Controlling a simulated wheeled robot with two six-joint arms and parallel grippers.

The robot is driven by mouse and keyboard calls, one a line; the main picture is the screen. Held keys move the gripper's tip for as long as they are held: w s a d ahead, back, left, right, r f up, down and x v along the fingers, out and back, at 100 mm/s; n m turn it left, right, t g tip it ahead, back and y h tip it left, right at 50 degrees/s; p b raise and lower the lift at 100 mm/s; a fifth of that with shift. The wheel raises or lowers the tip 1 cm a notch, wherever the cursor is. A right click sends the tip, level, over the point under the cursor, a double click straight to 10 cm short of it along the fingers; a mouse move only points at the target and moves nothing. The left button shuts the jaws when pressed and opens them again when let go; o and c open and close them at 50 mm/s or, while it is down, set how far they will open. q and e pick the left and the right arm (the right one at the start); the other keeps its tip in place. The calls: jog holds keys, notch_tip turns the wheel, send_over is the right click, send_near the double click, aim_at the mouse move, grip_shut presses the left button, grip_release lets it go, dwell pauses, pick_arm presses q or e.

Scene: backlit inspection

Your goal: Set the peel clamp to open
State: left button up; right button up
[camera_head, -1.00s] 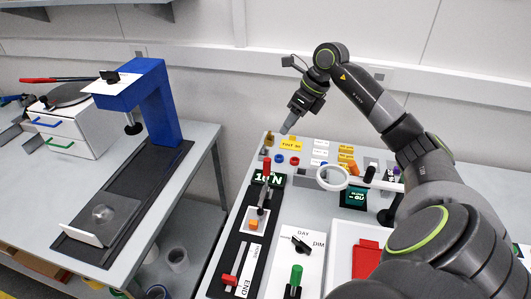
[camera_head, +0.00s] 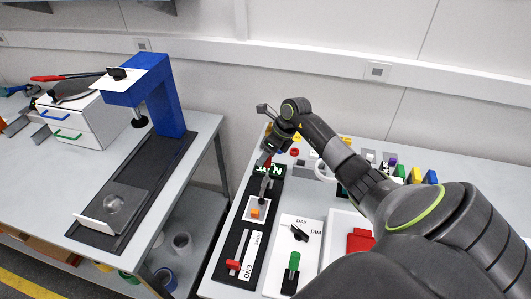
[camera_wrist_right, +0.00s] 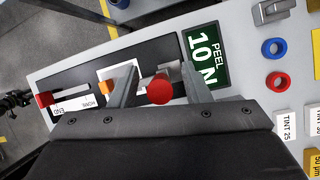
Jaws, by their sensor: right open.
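The peel clamp stands on a long black base (camera_head: 231,247) on the right-hand bench. Its red-knobbed handle (camera_wrist_right: 160,88) points up toward the right wrist camera. A small orange block (camera_head: 255,213) sits on the white pad beside the clamp; it also shows in the wrist view (camera_wrist_right: 107,87). My right gripper (camera_head: 266,160) is open over the clamp. In the wrist view its two fingers (camera_wrist_right: 158,72) lie either side of the red knob, with visible gaps. Whether the knob is at fingertip depth is unclear. In the head view the gripper partly hides the handle. My left gripper is out of view.
A green "PEEL 10 N" display (camera_wrist_right: 207,60) is close beside one finger. A red slider (camera_head: 233,264) is at the base's near end. A DAY/DIM switch panel (camera_head: 300,233) and green handle (camera_head: 294,262) stand to the right. A blue-framed fixture (camera_head: 168,95) occupies the left bench.

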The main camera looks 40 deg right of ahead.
jog(key=shift+w+a+f, duration=0.1)
jog(key=shift+f, duration=0.25)
jog(key=shift+c, duration=0.4)
grip_shut()
